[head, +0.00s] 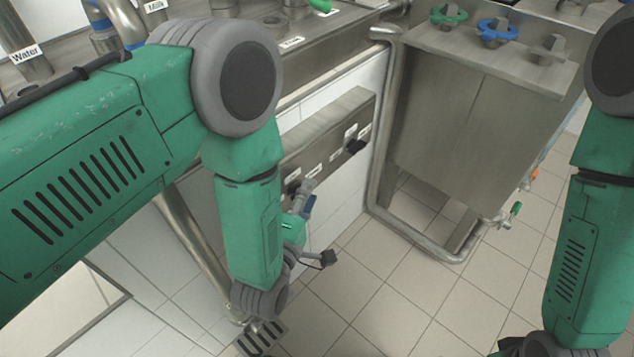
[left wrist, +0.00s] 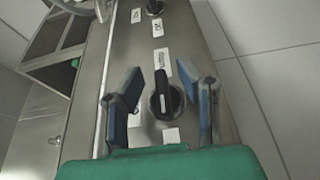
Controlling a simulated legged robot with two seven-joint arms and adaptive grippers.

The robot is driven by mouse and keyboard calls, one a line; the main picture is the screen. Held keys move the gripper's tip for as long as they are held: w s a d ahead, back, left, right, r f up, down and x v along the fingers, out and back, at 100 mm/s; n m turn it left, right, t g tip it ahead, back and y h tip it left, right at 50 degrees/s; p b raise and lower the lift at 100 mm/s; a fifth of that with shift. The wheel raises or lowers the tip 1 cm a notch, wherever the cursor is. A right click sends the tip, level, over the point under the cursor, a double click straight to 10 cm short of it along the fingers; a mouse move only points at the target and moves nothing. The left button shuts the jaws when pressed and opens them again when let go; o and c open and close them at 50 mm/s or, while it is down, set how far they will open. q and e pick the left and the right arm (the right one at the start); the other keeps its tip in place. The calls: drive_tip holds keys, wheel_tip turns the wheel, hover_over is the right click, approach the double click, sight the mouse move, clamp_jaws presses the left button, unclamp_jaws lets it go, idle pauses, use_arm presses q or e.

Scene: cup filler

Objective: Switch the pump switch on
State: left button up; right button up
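A black rotary switch (left wrist: 165,98) sits on a steel panel (left wrist: 182,40) in the left wrist view, its handle lying nearly along the picture's vertical. My left gripper (left wrist: 163,103) is open, with one blue-padded finger on each side of the switch. I see a gap on both sides; depth contact is unclear. In the head view, my left gripper (head: 304,200) is at the near end of the control panel (head: 325,128) and partly hides the switch there. A second black switch (head: 355,146) is at the panel's far end.
A steel tank (head: 470,120) with coloured valve handles stands at the right, with a pipe frame (head: 385,130) beside it. A green-handled tap (head: 515,209) juts from its base. The tiled floor (head: 400,290) is clear.

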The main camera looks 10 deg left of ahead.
use_arm(q)
drive_tip(key=shift+w+a+f, duration=0.1)
drive_tip(key=shift+w+a, duration=0.05)
drive_tip(key=shift+a, duration=0.35)
clamp_jaws()
